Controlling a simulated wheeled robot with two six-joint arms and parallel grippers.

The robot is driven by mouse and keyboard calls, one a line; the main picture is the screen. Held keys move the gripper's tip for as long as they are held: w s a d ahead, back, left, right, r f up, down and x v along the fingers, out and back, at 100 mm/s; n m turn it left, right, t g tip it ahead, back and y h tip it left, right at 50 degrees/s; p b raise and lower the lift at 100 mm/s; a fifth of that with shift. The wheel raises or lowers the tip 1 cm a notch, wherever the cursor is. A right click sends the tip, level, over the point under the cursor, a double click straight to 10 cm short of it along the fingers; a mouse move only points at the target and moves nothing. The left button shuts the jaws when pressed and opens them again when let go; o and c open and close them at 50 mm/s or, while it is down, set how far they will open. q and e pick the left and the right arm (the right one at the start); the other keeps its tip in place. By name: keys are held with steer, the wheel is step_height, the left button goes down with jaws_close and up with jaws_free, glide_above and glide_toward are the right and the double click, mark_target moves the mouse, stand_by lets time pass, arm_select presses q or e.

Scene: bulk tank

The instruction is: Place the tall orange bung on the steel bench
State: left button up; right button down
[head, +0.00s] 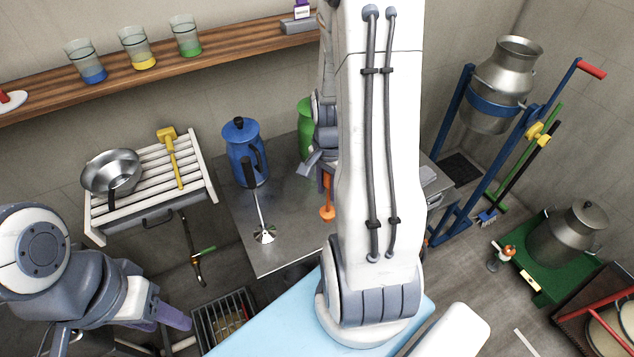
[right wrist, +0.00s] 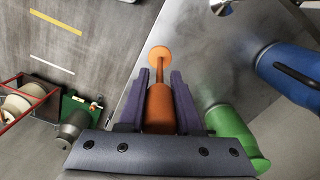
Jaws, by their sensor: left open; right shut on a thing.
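The tall orange bung (head: 327,206) hangs over the steel bench (head: 285,240) in the head view, partly behind my right arm. In the right wrist view the bung (right wrist: 160,105) lies between the purple fingers of my right gripper (right wrist: 158,100), which is shut on it. Its narrow stem and round end point away from the gripper, over the bench surface (right wrist: 195,60) near the bench's edge. I cannot tell whether the end touches the bench. My left gripper (head: 172,318) is open and empty at the lower left, away from the bench.
A green container (right wrist: 235,140) is close beside my right gripper. Bare bench shows around the bung's end.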

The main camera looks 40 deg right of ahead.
steer(key=w+d+f+p, duration=0.1)
steer(key=w+f+p, duration=0.1)
steer(key=w+f, duration=0.4)
steer(key=shift+w+d+f+p, duration=0.2)
steer(key=shift+d+f+p, duration=0.1)
steer(key=shift+f, duration=0.65)
steer(key=shift+f, duration=0.2)
steer(key=c, duration=0.6)
jaws_free()
steer(key=shift+r, duration=0.1)
